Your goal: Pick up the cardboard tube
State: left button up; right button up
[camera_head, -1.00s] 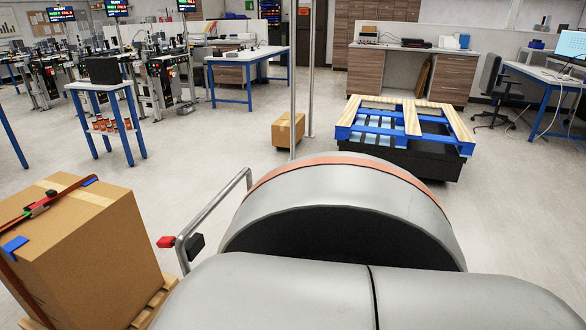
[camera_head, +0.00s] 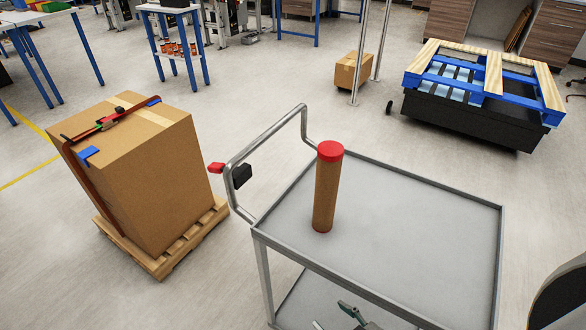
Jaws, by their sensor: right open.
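The cardboard tube (camera_head: 325,195) is brown with a red cap and stands upright on the top shelf of a grey metal cart (camera_head: 420,215), near its left side. My right gripper (camera_head: 338,316) shows only in part at the bottom edge, below the cart's front rim. It is open, and I see nothing between its fingers. It is apart from the tube, nearer to me and lower in the picture. My left gripper is not in view.
The cart's bent handle (camera_head: 268,140) rises at its left. A strapped carton (camera_head: 140,180) sits on a wooden pallet (camera_head: 165,255) at the left. The rest of the shelf looks clear.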

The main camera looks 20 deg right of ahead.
aim_at(331, 154)
jog(key=z, duration=0.75)
